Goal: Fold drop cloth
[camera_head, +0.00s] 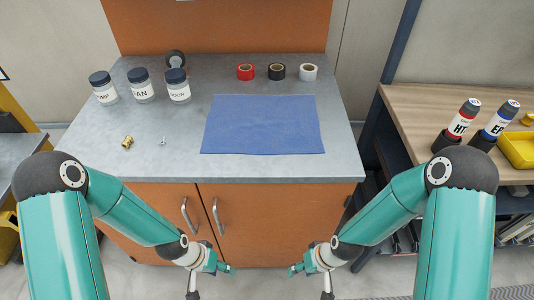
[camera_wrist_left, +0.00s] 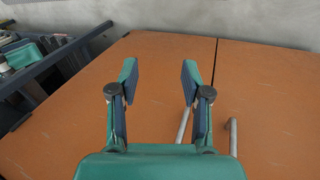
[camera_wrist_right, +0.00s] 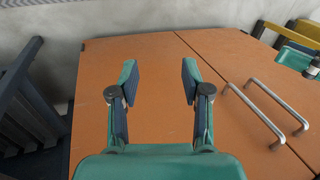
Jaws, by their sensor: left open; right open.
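The blue drop cloth (camera_head: 262,125) lies flat and spread out on the grey worktop (camera_head: 180,165), right of its middle. My left gripper (camera_head: 228,268) hangs in front of the cabinet, below the worktop's front edge and apart from the cloth. In the left wrist view its two fingers (camera_wrist_left: 157,82) are open and empty, facing the orange doors. My right gripper (camera_head: 292,270) is also low in front of the cabinet, to the right of the left one. In the right wrist view its fingers (camera_wrist_right: 157,82) are open with nothing between them.
Three labelled jars (camera_head: 142,88) stand at the worktop's back left, with a brass fitting (camera_head: 127,142) and a small metal piece (camera_head: 162,141) in front. Red (camera_head: 245,72), black (camera_head: 276,72) and white (camera_head: 308,72) tape rolls lie behind the cloth. A wooden bench (camera_head: 420,110) stands at right.

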